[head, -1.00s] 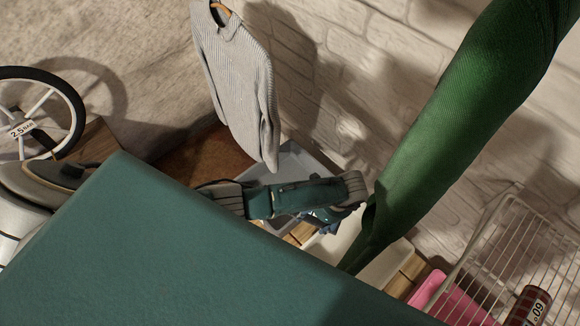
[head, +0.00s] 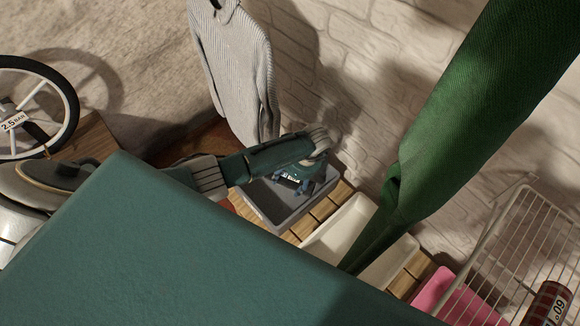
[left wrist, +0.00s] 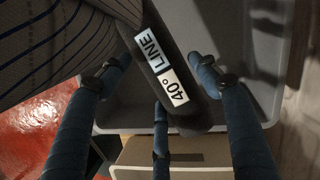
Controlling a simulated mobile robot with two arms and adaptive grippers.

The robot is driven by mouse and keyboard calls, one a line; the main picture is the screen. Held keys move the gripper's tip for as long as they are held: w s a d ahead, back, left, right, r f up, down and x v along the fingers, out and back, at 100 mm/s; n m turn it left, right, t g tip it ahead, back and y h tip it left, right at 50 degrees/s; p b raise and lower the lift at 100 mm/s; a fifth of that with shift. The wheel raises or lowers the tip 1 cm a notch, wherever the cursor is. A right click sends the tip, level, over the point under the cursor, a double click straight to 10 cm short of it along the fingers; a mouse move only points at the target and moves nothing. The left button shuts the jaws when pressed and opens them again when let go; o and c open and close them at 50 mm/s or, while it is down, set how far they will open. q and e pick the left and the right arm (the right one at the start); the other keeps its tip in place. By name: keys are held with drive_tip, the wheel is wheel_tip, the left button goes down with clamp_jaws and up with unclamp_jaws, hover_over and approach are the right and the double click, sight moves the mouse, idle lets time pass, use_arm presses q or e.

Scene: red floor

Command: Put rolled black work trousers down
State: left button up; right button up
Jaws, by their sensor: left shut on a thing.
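My left gripper (head: 305,190) hangs over a grey tray (head: 262,208) in the head view, pointing down. In the left wrist view its blue fingers (left wrist: 155,85) are shut on the rolled black work trousers (left wrist: 158,62), a dark roll with a white label reading "40° LINE". The grey tray (left wrist: 130,115) lies below the roll in that view; I cannot tell whether the roll touches its floor. In the head view the roll is mostly hidden by the gripper, with only a bit of label showing. My right gripper is not in view.
A grey ribbed sweater (head: 235,65) hangs close beside my left arm. A white tray (head: 345,237) stands right of the grey one on wooden slats (head: 318,212). A green garment (head: 455,130) hangs at right, near a wire basket (head: 515,250) and a pink item (head: 437,290).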

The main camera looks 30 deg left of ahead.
use_arm(q)
drive_tip(key=shift+r, duration=0.1)
drive_tip(key=shift+f+b, duration=0.35)
drive_tip(key=shift+f, duration=0.1)
drive_tip(key=o, duration=1.5)
drive_tip(key=shift+r, duration=0.1)
drive_tip(key=shift+r+p, duration=0.35)
drive_tip(key=shift+p, duration=0.1)
drive_tip(key=shift+w+d+r, duration=0.1)
drive_tip(key=shift+d+r, duration=0.05)
drive_tip(key=shift+r, duration=0.25)
drive_tip(key=v, duration=1.1)
drive_tip(key=shift+d+r, duration=0.1)
